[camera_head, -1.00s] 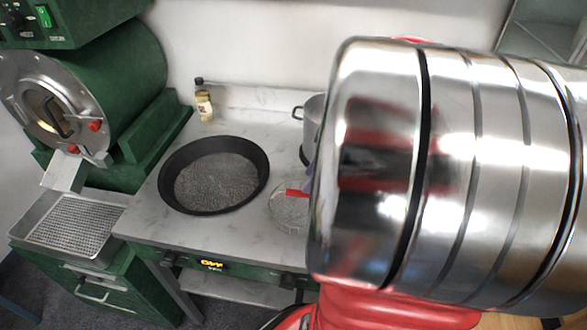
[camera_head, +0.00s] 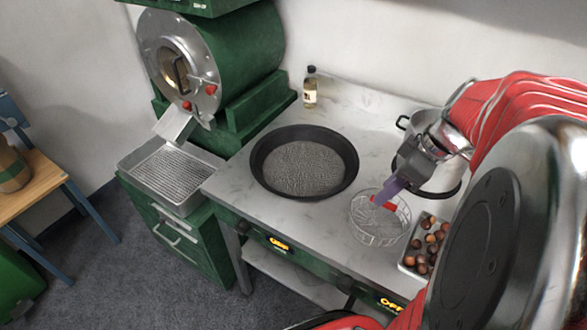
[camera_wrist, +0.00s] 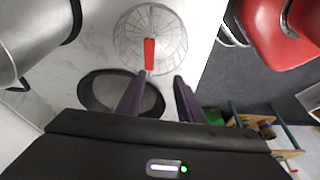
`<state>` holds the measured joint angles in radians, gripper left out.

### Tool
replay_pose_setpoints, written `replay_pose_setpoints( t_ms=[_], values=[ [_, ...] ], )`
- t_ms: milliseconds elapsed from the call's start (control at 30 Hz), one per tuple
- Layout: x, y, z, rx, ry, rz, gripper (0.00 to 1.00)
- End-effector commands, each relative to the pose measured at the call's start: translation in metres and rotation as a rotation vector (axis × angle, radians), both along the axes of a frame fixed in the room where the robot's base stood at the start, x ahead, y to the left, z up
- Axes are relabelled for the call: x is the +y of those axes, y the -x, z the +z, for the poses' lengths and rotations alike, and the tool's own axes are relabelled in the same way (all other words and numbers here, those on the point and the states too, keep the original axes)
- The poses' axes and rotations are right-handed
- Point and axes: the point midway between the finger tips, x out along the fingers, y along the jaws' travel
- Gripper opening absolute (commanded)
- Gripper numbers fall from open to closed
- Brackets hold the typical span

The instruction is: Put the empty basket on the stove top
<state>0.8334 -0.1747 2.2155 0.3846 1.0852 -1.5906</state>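My gripper (camera_head: 386,194) is close above the basket's rim, at the handle. In the wrist view the purple fingers of my gripper (camera_wrist: 160,76) are apart with nothing between them. There the basket (camera_wrist: 128,36) lies just beyond the fingertips, and its red handle (camera_wrist: 149,54) ends near the left fingertip. Whether they touch I cannot tell.
The black pan (camera_head: 257,170) is left of the basket. A metal pot (camera_head: 409,128) stands behind right. A tray of chestnuts (camera_head: 405,262) is close at the right. A bottle (camera_head: 310,90) is at the back; a green roaster (camera_head: 245,50) stands left.

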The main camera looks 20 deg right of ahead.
Motion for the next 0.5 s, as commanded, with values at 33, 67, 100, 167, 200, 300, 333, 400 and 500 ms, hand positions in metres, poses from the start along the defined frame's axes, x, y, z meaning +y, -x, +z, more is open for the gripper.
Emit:
replay_pose_setpoints(
  t_ms=[33,67,100,167,200,300,333,400,500],
  values=[
    [0.014,-0.003,0.004,0.008,0.010,-0.011,0.34],
    [0.021,-0.004,0.006,0.012,0.015,-0.027,0.34],
    [0.031,-0.005,0.008,0.019,0.022,-0.048,0.34],
    [0.045,-0.006,0.012,0.026,0.031,-0.080,0.34],
    [0.054,-0.007,0.014,0.030,0.037,-0.101,0.34],
    [0.076,-0.007,0.019,0.031,0.052,-0.158,0.34],
    [0.083,-0.007,0.021,0.030,0.054,-0.174,0.34],
    [0.098,-0.006,0.024,0.025,0.061,-0.213,0.34],
    [0.118,-0.003,0.029,0.010,0.068,-0.270,0.34]
  ],
)
